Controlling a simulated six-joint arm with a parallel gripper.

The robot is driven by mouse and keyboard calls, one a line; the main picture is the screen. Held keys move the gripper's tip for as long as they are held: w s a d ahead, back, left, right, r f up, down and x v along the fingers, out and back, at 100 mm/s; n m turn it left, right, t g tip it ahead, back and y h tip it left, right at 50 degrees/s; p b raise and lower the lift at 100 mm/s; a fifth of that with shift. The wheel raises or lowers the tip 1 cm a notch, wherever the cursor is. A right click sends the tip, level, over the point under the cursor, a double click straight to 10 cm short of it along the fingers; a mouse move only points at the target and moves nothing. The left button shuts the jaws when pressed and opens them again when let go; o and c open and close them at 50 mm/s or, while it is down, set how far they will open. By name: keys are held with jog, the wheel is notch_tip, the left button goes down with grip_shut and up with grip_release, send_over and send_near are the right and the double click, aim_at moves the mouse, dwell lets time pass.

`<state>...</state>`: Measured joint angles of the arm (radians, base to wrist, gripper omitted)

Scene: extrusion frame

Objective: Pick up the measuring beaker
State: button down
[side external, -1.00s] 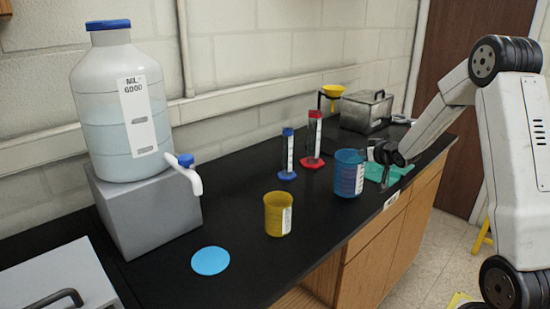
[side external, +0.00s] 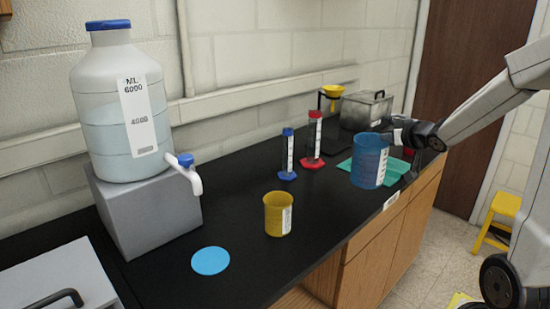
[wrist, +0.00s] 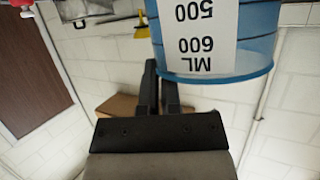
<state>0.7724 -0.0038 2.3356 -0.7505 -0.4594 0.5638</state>
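The measuring beaker is a translucent blue cup (side external: 370,164) with a white scale label, seen right of centre in the side view. It looks upright and raised above the black counter. My gripper (side external: 398,136) is at its upper right side and appears shut on it. In the wrist view the beaker (wrist: 255,45) is close up, upside down in the picture, with its 500 and 600 marks readable. The dark fingers (wrist: 160,80) are close together beside it; their exact contact with the beaker is hidden.
A yellow beaker (side external: 278,216) and a blue disc (side external: 210,261) lie along the counter. Blue (side external: 288,155) and red (side external: 313,141) cylinders stand behind. A teal mat (side external: 401,168) lies behind the blue beaker. A large bottle (side external: 122,110) stands on a grey block (side external: 150,220).

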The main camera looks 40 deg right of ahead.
jog(key=shift+v, duration=2.05)
jog(key=shift+w+a+r, duration=0.1)
jog(key=shift+a, duration=0.05)
